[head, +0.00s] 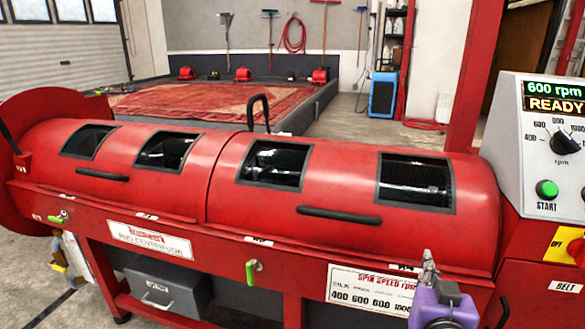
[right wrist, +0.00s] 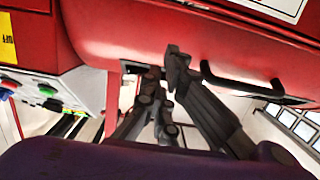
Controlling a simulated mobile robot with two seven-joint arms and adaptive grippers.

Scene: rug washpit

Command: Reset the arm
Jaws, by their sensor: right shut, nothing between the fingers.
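My right gripper (head: 428,261) shows at the lower right of the head view, on its purple arm, in front of the lower front of the red rug centrifuge (head: 225,215). In the right wrist view its dark fingers (right wrist: 168,75) are shut and empty, with the red drum cover (right wrist: 135,35) and a black handle (right wrist: 240,88) behind them. I cannot tell whether they touch the machine.
The control panel (head: 508,130) at right reads "600 rpm READY", with a green START button (head: 547,189) and a dial. Both drum lids look closed. A grey drawer box (head: 168,290) sits under the frame. A red rug (head: 200,103) lies in the washpit behind.

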